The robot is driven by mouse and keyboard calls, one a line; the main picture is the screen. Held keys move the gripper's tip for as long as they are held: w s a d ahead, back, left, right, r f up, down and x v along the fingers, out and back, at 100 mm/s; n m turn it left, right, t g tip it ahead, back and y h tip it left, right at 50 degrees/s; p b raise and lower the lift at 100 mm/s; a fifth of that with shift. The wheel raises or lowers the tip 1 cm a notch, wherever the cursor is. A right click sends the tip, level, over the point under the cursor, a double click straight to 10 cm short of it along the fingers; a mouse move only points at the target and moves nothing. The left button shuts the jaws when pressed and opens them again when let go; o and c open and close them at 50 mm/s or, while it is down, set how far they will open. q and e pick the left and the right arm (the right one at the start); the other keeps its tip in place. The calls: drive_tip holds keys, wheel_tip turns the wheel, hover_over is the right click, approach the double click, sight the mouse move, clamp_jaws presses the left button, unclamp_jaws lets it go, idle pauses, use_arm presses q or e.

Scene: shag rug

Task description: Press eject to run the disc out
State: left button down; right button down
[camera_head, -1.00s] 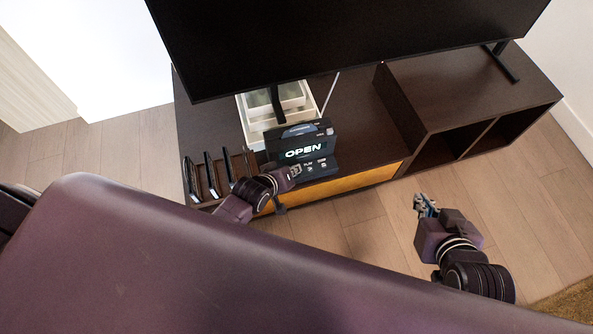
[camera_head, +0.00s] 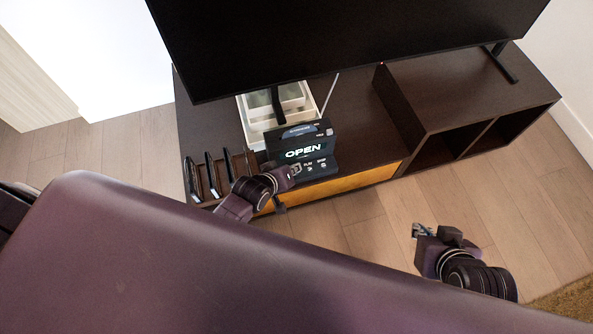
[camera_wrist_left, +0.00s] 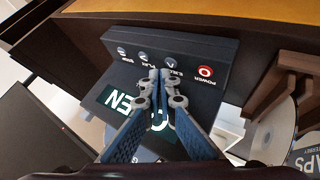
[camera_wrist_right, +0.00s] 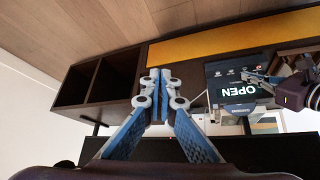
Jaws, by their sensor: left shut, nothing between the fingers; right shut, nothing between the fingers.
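The black disc player (camera_head: 326,143) stands on the low dark cabinet, its lit display (camera_head: 303,152) reading OPEN. A greyish curved edge (camera_head: 299,131) shows at its top; I cannot tell whether it is the disc. In the left wrist view a row of buttons includes red-ringed power (camera_wrist_left: 205,71), eject (camera_wrist_left: 171,64), play (camera_wrist_left: 143,57) and stop (camera_wrist_left: 122,50). My left gripper (camera_head: 296,169) is shut and empty, its tips over the panel beside eject (camera_wrist_left: 160,73); contact cannot be told. My right gripper (camera_head: 420,230) is shut and empty, out over the floor, away from the player.
Open shelves (camera_head: 470,145) are at right. The wooden floor in front is clear.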

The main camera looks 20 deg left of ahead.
sight(294, 160)
use_arm(q)
drive_tip(key=shift+r, duration=0.15)
use_arm(e)
drive_tip(key=shift+s+d+f+g, duration=0.1)
drive_tip(key=shift+s+f+g, duration=0.15)
drive_tip(key=shift+s, duration=0.2)
drive_tip(key=shift+s+d+f+g, duration=0.1)
drive_tip(key=shift+s+d+g, duration=0.1)
drive_tip(key=shift+s, duration=0.3)
drive_tip(key=shift+s+d+f+g, duration=0.1)
drive_tip(key=shift+s+f+g, duration=0.15)
drive_tip(key=shift+s, duration=0.2)
